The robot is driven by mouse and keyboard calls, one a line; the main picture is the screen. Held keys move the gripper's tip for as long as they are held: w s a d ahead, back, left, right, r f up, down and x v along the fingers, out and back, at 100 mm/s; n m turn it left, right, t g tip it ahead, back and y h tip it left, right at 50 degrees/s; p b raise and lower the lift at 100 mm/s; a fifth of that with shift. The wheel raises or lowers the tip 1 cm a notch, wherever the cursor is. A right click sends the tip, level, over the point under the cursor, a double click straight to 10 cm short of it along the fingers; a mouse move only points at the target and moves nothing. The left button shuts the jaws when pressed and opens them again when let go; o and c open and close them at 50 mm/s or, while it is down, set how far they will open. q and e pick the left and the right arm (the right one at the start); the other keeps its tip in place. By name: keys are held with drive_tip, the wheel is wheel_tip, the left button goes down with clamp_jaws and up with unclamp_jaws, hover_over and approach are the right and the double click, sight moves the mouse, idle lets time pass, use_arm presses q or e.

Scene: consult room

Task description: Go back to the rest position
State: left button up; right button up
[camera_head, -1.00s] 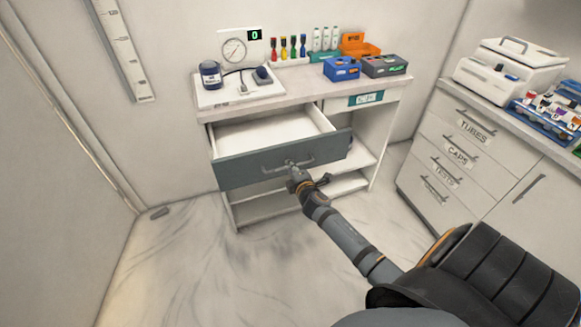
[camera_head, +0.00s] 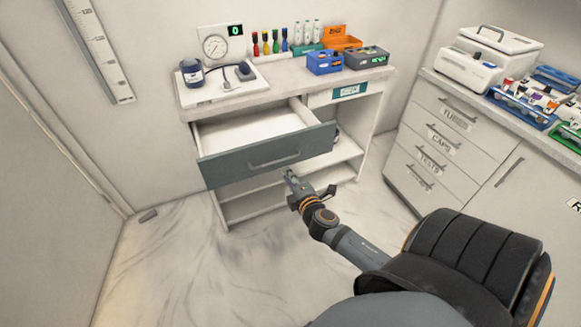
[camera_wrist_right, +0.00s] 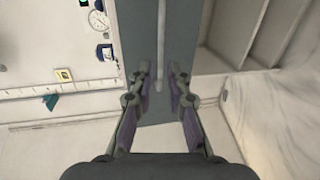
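My right gripper (camera_head: 298,188) is in front of and below the open drawer (camera_head: 225,168), apart from its handle (camera_head: 275,159). In the right wrist view the two fingers of the right gripper (camera_wrist_right: 161,92) stand apart with nothing between them. The drawer's grey front (camera_wrist_right: 165,30) and its handle (camera_wrist_right: 161,50) lie beyond the fingertips. The drawer is pulled out and looks empty inside. My left gripper is not in the head view.
The desk (camera_head: 285,92) carries a blood pressure gauge (camera_head: 214,46), a blue box (camera_head: 324,62) and an orange bin (camera_head: 341,38). A cabinet (camera_head: 440,140) with labelled drawers stands at the right. The floor (camera_head: 200,270) at front left is clear.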

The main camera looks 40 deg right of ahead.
drive_tip(key=shift+v, duration=0.85)
drive_tip(key=s+d+f+m+g+p, duration=0.15)
drive_tip(key=s+f+m+g, duration=0.35)
drive_tip(key=f, duration=0.9)
drive_tip(key=s+d+f+m+g+p, duration=0.1)
drive_tip(key=s+d+f+m+g, duration=0.1)
drive_tip(key=s+f, duration=0.9)
drive_tip(key=s+a+f+m+g+y, duration=0.1)
drive_tip(key=s+a+f+m+g, duration=0.1)
drive_tip(key=s+f, duration=0.4)
drive_tip(key=s+a+f+m+g+y+p, duration=0.1)
drive_tip(key=s+a+f+m+g, duration=0.1)
drive_tip(key=s+f, duration=0.4)
drive_tip(key=s+a+f+m+g, duration=0.3)
drive_tip(key=s+a+f+m, duration=0.1)
drive_tip(key=s, duration=0.6)
wheel_tip(320, 180, down, 2)
drive_tip(key=shift+a+f+y, duration=0.1)
drive_tip(key=shift+a+y, duration=0.3)
drive_tip(key=shift+a, duration=0.4)
